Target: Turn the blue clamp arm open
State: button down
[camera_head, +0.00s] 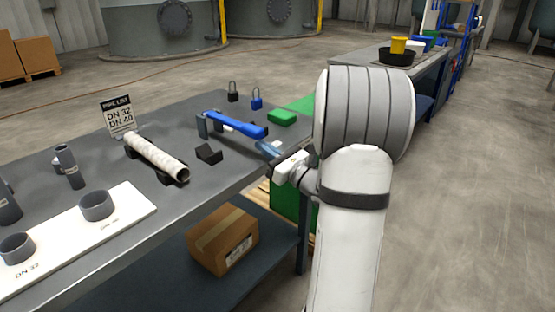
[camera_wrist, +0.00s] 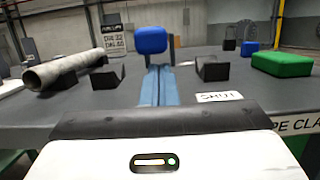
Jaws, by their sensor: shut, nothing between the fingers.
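The blue clamp arm (camera_head: 236,124) lies roughly level above the grey table, running from a grey post (camera_head: 203,124) to a thicker blue end. In the wrist view that blue end (camera_wrist: 150,40) faces me, just beyond and above my fingertips. My gripper (camera_head: 268,150) is at the table's edge, near the arm's blue end. In the wrist view its bluish fingers (camera_wrist: 158,85) are together, with nothing seen between them. I cannot tell whether they touch the arm. A label reading SHUT (camera_wrist: 219,96) lies on the table right of the fingers.
A pale pipe (camera_head: 155,157) rests on dark supports to the left. An empty black cradle (camera_head: 208,154) stands near the clamp. A green block (camera_head: 282,117) and padlocks (camera_head: 256,103) sit behind. A cardboard box (camera_head: 223,238) is on the lower shelf. The floor at right is clear.

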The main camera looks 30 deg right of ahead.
jog(key=shift+x, duration=1.05)
jog(key=shift+r, duration=0.1)
